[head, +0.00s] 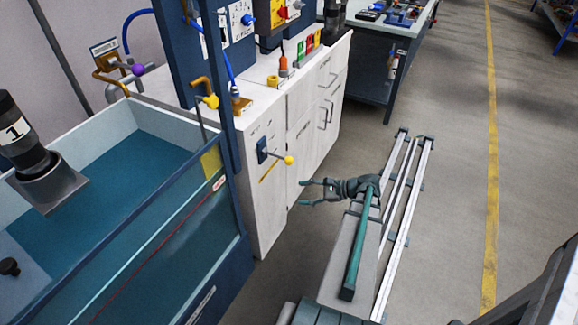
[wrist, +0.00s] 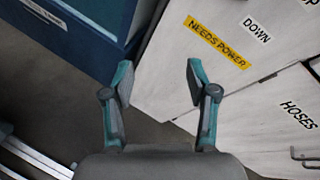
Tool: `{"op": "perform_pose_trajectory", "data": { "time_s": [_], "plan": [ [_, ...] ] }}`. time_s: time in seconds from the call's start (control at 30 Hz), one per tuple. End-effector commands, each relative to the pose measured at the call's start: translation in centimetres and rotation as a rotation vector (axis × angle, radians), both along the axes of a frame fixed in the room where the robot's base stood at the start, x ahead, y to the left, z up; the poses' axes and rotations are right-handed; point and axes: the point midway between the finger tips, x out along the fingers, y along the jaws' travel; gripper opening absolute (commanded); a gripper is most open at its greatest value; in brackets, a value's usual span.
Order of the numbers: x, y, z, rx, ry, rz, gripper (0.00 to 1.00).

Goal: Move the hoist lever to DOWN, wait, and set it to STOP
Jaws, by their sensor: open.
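The lever, likely the hoist lever, has a blue base (head: 262,150) and a yellow ball knob (head: 289,160) on the white cabinet front in the head view. Its rod points right and slightly down; I cannot tell its setting. The wrist view shows a DOWN label (wrist: 257,31) and a yellow NEEDS POWER strip (wrist: 216,42), but no lever. My gripper (head: 302,192) is open and empty, below and slightly right of the knob, apart from it. Its two fingers also show in the wrist view (wrist: 158,76), with nothing between them.
A blue-framed tank (head: 217,262) stands left of the cabinet (head: 312,135). A cylinder marked 1 (head: 18,138) stands over it. My rail runs along the floor at right.

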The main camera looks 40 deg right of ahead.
Motion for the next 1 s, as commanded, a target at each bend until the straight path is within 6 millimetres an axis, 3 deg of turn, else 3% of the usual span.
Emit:
{"op": "perform_pose_trajectory", "data": {
  "time_s": [0.03,0.1,0.2,0.3,0.57,1.0],
  "plan": [
    [-0.2,-2.3,2.0,0.077,-0.043,-0.058,0.58],
    [-0.4,-3.9,5.0,0.192,-0.089,-0.106,0.58],
    [-0.7,-4.9,8.0,0.327,-0.127,-0.135,0.58],
    [-0.8,-5.1,9.5,0.405,-0.141,-0.139,0.58],
    [0.9,-4.0,10.0,0.438,-0.143,-0.137,0.58],
    [6.9,-0.3,9.9,0.435,-0.143,-0.137,0.58]
  ]
}}
